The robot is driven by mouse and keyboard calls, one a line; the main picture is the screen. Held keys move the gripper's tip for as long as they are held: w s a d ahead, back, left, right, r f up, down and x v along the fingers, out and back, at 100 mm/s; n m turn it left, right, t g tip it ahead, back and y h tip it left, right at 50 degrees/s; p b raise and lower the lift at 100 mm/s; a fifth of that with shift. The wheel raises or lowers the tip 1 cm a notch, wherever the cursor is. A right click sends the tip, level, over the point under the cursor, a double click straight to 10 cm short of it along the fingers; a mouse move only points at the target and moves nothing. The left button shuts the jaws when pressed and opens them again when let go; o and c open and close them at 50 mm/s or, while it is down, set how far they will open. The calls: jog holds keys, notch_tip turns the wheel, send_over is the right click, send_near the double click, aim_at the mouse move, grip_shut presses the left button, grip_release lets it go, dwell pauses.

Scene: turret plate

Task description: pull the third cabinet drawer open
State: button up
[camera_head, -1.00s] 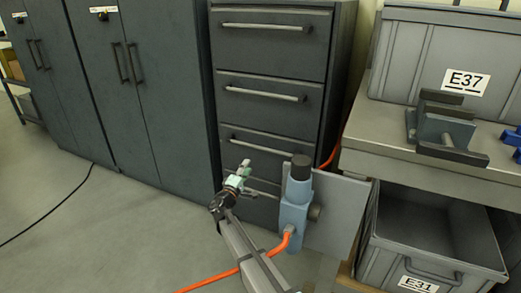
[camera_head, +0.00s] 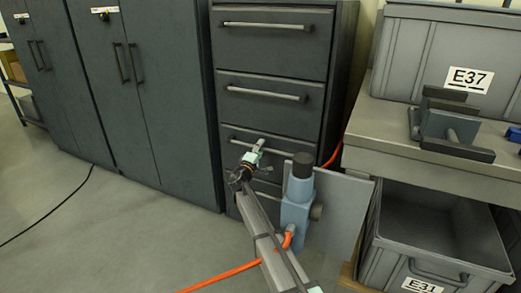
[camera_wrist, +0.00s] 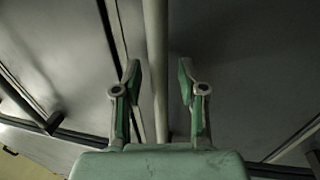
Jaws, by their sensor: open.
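The dark grey drawer cabinet (camera_head: 343,60) stands at the centre of the head view, with its drawers stacked one above another. The third drawer from the top (camera_head: 295,142) looks shut, level with the fronts above it. Its light bar handle (camera_head: 286,153) is partly hidden by my gripper (camera_head: 260,146), which is at the handle's left half. In the wrist view the handle bar (camera_wrist: 156,45) runs lengthwise between the two spread fingers of my gripper (camera_wrist: 159,72). The fingers are open, one on each side of the bar. No firm contact shows, and how deep the bar sits between them is unclear.
Tall dark cabinets (camera_head: 150,90) stand to the left. At right, a grey bench (camera_head: 385,145) holds the E37 crate (camera_head: 410,60) and a clamp-like part (camera_head: 450,125). Another grey crate (camera_head: 385,250) sits below.

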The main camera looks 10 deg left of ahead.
grip_shut()
